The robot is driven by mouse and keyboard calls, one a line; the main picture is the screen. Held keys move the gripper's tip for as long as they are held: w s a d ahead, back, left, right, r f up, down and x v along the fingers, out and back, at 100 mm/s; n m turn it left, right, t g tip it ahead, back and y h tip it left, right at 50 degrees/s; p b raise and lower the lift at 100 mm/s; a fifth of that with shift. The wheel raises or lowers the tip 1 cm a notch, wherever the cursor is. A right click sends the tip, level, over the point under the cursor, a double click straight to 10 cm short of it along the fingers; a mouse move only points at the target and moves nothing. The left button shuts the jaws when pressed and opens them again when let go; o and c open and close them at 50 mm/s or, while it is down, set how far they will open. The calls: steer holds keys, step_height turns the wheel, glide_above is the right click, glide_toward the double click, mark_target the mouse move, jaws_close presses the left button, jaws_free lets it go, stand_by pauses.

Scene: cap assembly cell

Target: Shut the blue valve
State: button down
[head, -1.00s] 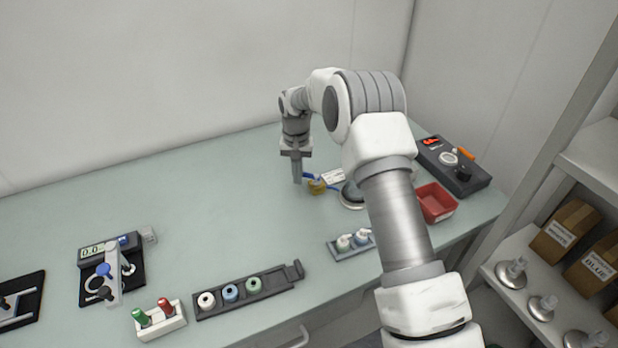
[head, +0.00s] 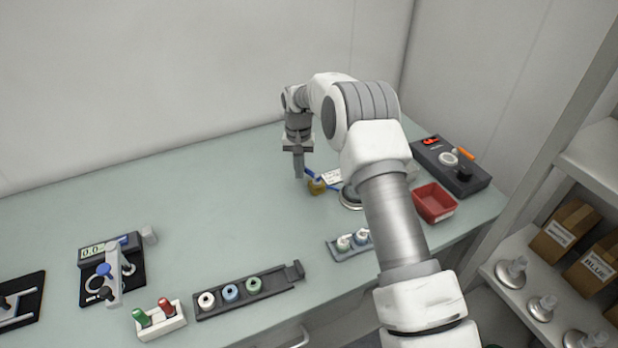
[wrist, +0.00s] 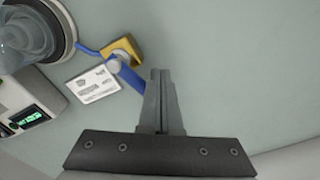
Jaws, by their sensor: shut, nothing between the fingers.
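The blue valve (wrist: 129,75) shows in the wrist view as a blue lever on a round grey hub over a yellow-brass body (wrist: 127,46). A blue tube (wrist: 88,49) runs from it to a round clear vessel. In the head view the brass body (head: 316,187) sits on the table beside my gripper (head: 298,177). My gripper is shut and empty, pointing down. In the wrist view its fingertips (wrist: 160,74) are just right of the lever's end; I cannot tell whether they touch it.
A printed white card (wrist: 92,85) lies by the valve. A clear vessel (wrist: 30,28) on a round base and a device with a green display (wrist: 28,119) stand left in the wrist view. A red bin (head: 434,203) is to the right.

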steer(key=shift+w, duration=0.1)
steer(key=shift+w+d, duration=0.3)
steer(key=shift+w, duration=0.05)
steer(key=shift+w+d, duration=0.1)
stand_by(0.4)
steer(key=shift+w, duration=0.1)
steer(key=shift+r, duration=0.1)
step_height(320, 180, up, 8)
steer(key=p, duration=0.4)
stand_by(0.6)
stand_by(0.3)
